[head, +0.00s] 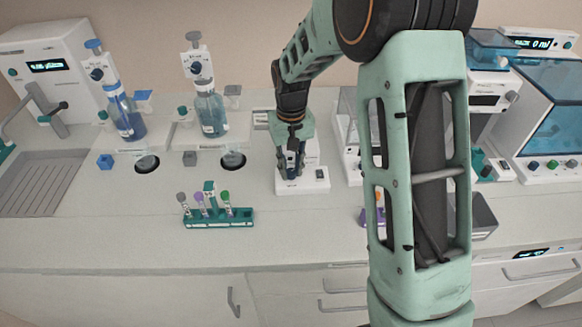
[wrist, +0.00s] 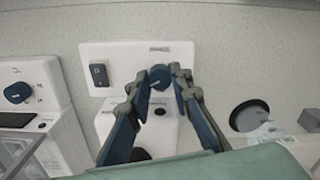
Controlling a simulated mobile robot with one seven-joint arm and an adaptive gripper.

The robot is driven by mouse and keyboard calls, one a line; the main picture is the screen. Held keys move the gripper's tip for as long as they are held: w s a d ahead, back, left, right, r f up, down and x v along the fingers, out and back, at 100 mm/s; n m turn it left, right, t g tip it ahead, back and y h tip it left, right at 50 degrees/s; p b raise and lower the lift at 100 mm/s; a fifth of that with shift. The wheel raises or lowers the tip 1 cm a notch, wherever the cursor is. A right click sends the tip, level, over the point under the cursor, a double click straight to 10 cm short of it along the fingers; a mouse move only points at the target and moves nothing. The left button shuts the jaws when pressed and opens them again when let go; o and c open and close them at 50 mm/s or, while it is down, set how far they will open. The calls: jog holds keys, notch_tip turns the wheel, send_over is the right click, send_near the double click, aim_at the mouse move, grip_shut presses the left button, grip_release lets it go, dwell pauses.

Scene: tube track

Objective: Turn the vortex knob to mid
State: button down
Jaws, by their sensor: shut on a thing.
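The vortex mixer is a small white unit (head: 316,184) on the bench, right of centre in the head view. In the wrist view its white front panel (wrist: 125,58) carries a dark switch (wrist: 98,75) and the round dark blue vortex knob (wrist: 159,74). My gripper (wrist: 165,82) has its fingertips on both sides of this knob and is shut on it. In the head view my gripper (head: 290,168) reaches down onto the mixer and hides the knob. A faint line shows on the knob, but its setting is too small to read.
Left in the wrist view stands another white device with a blue knob (wrist: 18,92). In the head view a green tube rack (head: 220,217) stands left in front of the mixer, and bottle dispensers (head: 210,112) stand behind. The bench between rack and mixer is clear.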

aim_at(291, 172)
jog(key=shift+n, duration=0.4)
jog(key=n, duration=0.5)
jog(key=shift+n, duration=0.3)
jog(key=n, duration=0.5)
jog(key=shift+n, duration=0.3)
jog(key=c, duration=1.7)
grip_release()
jog(key=shift+c, duration=0.2)
jog(key=shift+r, duration=4.05)
